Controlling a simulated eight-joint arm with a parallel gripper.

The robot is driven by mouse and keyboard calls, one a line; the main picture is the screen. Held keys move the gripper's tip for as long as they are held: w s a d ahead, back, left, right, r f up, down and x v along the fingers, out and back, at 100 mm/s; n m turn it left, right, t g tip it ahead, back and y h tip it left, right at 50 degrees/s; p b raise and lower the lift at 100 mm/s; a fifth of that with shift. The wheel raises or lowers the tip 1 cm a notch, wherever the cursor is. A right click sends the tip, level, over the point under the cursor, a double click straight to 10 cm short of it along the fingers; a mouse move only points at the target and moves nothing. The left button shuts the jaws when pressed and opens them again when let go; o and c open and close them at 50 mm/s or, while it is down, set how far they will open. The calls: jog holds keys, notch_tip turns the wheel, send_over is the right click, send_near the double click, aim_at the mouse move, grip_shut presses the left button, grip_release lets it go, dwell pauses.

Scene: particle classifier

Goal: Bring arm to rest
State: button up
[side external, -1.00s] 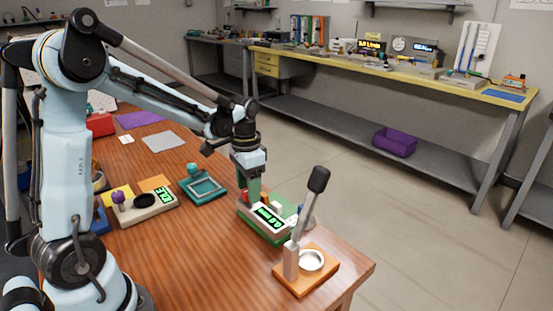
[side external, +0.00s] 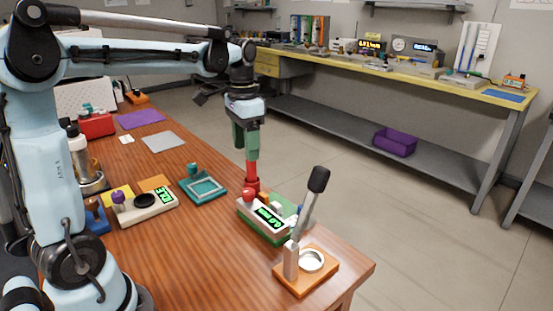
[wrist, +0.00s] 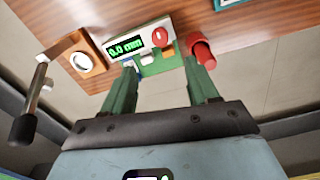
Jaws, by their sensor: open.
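My gripper (side external: 248,156) is raised above the wooden table with its green fingers pointing down. In the wrist view the fingers (wrist: 160,65) are apart with nothing between them. A red cylinder (side external: 252,172) stands upright below the fingers in the side view. In the wrist view the red cylinder (wrist: 201,51) lies beyond the right fingertip, beside the measuring device. The white and green measuring device (side external: 264,220) has a red knob and a screen reading 0.0 mm; it also shows in the wrist view (wrist: 145,47).
An orange lever press (side external: 318,270) with a tall black-knobbed handle stands at the table's near corner. A teal tray (side external: 204,198) and a beige device reading IDLE (side external: 152,208) lie left of it. Purple (side external: 141,119) and grey (side external: 164,142) mats lie farther back.

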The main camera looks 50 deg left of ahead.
jog(key=s+d+f+n+t, duration=0.2)
jog(key=s+d+f+t, duration=0.2)
jog(key=s+d+t, duration=0.3)
jog(key=shift+s+d+f, duration=0.3)
jog(key=shift+s+d, duration=0.25)
jog(key=shift+d, duration=1.2)
